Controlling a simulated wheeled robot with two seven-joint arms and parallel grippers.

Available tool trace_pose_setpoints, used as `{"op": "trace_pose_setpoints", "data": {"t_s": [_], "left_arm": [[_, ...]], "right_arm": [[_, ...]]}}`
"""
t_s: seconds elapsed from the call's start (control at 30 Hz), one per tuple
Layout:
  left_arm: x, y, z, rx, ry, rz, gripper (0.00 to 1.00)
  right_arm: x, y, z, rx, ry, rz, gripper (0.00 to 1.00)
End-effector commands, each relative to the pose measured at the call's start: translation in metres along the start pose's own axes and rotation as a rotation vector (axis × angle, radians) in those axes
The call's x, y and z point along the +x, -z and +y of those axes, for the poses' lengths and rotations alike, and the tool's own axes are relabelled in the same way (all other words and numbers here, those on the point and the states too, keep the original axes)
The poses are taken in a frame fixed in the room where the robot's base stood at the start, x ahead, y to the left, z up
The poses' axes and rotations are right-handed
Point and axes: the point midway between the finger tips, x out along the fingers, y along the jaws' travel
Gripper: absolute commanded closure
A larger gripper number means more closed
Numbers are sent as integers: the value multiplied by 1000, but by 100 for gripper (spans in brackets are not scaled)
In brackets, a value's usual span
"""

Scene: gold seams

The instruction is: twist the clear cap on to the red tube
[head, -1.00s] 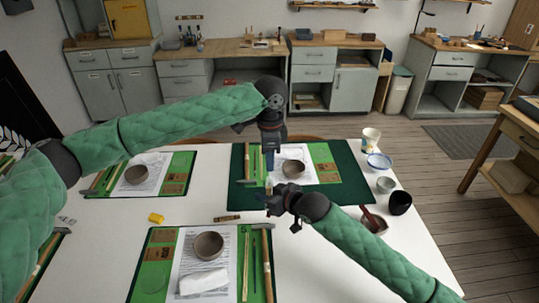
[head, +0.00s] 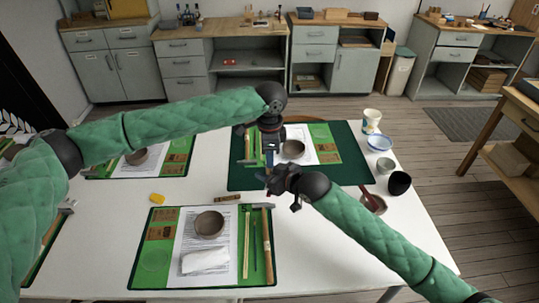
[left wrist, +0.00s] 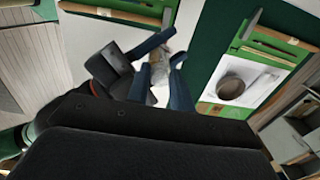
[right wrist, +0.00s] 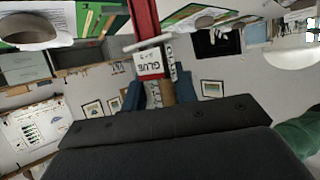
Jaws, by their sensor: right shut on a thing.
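My right gripper (head: 265,179) is shut on the red tube. In the right wrist view the red part (right wrist: 145,15) runs to the top edge, with a white label reading GLUE close to my blue fingers. My left gripper (head: 269,157) points down just above my right gripper, over the green mat's front edge. In the left wrist view its fingers stand apart on either side of a small pale thing, which may be the clear cap (left wrist: 160,68). Whether the fingers touch it is unclear. How the cap sits on the tube is hidden in the head view.
The dark green mat (head: 345,175) holds a brown bowl (head: 293,149) and paper behind the grippers. A dark cup (head: 399,183), bowls and a patterned cup (head: 372,120) stand at the right. The white table between is mostly clear.

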Motion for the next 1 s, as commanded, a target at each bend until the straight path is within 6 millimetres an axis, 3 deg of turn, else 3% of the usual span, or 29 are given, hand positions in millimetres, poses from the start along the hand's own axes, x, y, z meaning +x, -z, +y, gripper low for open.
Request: {"op": "trace_pose_setpoints", "data": {"t_s": [0.03, 0.1, 0.6, 0.63, 0.73, 1.0], "left_arm": [[0, 0, 0, 0, 0, 0, 88], [0, 0, 0, 0, 0, 0, 100], [0, 0, 0, 15, 1, 0, 100], [0, 0, 0, 15, 1, 0, 81], [0, 0, 0, 15, 1, 0, 61], [-2, 0, 0, 16, 0, 1, 61]], "right_arm": [[0, 0, 0, 0, 0, 0, 100], [0, 0, 0, 0, 0, 0, 100], [0, 0, 0, 0, 1, 0, 100], [0, 0, 0, 0, 1, 0, 100], [0, 0, 0, 0, 0, 0, 100], [0, 0, 0, 0, 0, 0, 100]]}}
